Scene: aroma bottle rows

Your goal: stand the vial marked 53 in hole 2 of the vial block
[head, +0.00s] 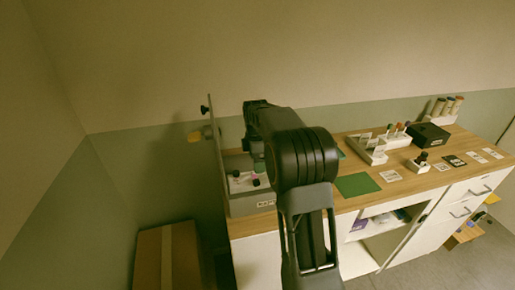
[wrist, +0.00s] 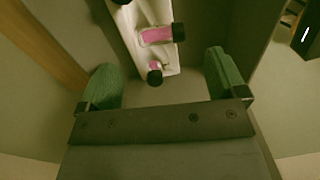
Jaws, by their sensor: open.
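My gripper (wrist: 164,80) is open in the wrist view, its two green fingers apart over a white tray (wrist: 137,50). A pink vial with a black cap (wrist: 156,36) lies on the tray ahead of the fingers. A second pink vial (wrist: 155,66) is nearer, its black cap roughly between the fingertips; I cannot tell whether it stands or lies. No number is legible, so I cannot tell which is 53. In the head view, black-capped vials (head: 256,183) show in a grey bin (head: 250,207); my arm hides the gripper. A small white block (head: 419,167) holding dark-capped items may be the vial block; its hole numbers are unreadable.
A green mat (head: 357,185) lies on the wooden counter (head: 402,187). White racks (head: 366,151), a black box (head: 428,135) and several cards stand or lie to the right. An upright panel (head: 214,150) rises beside the bin. A cardboard box (head: 167,258) stands on the floor at left.

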